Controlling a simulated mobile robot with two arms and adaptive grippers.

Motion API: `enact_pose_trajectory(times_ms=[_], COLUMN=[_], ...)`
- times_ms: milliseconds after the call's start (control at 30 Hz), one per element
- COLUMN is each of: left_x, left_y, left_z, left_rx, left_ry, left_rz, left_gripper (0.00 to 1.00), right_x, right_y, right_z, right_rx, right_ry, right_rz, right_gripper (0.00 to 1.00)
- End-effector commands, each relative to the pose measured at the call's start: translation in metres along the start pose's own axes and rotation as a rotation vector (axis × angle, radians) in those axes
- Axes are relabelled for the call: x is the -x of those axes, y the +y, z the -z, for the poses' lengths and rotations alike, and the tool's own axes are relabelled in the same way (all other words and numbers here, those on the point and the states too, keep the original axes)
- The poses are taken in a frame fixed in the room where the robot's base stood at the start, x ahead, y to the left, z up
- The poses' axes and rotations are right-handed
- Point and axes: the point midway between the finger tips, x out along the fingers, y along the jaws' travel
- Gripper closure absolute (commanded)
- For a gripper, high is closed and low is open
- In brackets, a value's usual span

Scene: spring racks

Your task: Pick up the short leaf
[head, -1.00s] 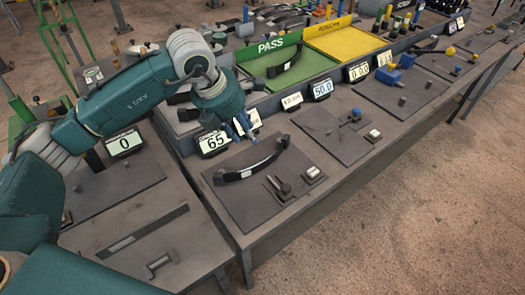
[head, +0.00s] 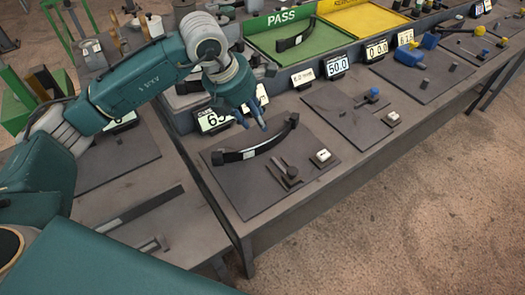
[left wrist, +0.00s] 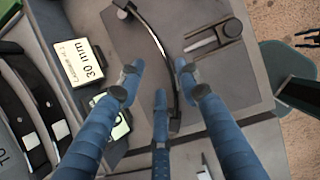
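A black curved leaf (head: 262,145) with a pale patch lies on a dark mat in the head view. It also shows in the left wrist view (left wrist: 153,31), running down between the fingers. My left gripper (head: 252,122) is open and empty, pointing down at the leaf's back side. In the left wrist view the spread blue fingers of my left gripper (left wrist: 158,80) stand on both sides of the leaf, with the lower part of the leaf close to the fingertips. I cannot tell whether any finger touches it.
A caliper-like tool (head: 284,173) and a small pale block (head: 322,157) lie on the same mat. Number displays (head: 337,64) line the ledge behind it. A green PASS tray (head: 322,43) holds another curved leaf (head: 297,39).

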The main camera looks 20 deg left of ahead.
Motion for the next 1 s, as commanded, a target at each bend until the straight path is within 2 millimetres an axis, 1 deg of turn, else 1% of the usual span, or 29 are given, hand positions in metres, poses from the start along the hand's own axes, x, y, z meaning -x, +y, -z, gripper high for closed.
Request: enact_pose_trajectory(times_ms=[33,133,267,433,667,900,1000], left_x=[-0.012,-0.018,-0.032,-0.057,-0.075,-0.111,-0.12], left_y=[0.0,0.0,0.0,-0.001,-0.001,-0.001,-0.001], left_z=[0.005,0.006,0.006,0.006,0.005,0.006,0.006], left_rx=[0.0,0.0,0.001,0.002,0.001,0.001,0.0], left_ry=[0.0,0.0,0.004,0.003,0.001,0.002,0.0], left_rz=[0.0,0.001,0.002,0.002,0.002,0.003,0.001], left_gripper=[0.66,0.66,0.66,0.66,0.66,0.66,0.66], right_x=[-0.013,-0.017,-0.01,-0.004,0.0,0.009,0.01], right_y=[0.001,0.002,0.002,0.001,0.001,0.001,0.002], right_z=[0.005,0.012,0.014,0.011,0.007,0.006,0.006], right_rx=[0.0,0.0,0.001,0.001,0.001,0.001,0.002], right_ry=[0.008,0.02,0.022,0.017,0.012,0.009,0.009], right_rz=[-0.001,-0.002,-0.002,-0.001,-0.001,-0.001,-0.002], right_gripper=[0.6,0.6,0.6,0.6,0.6,0.6,0.6])
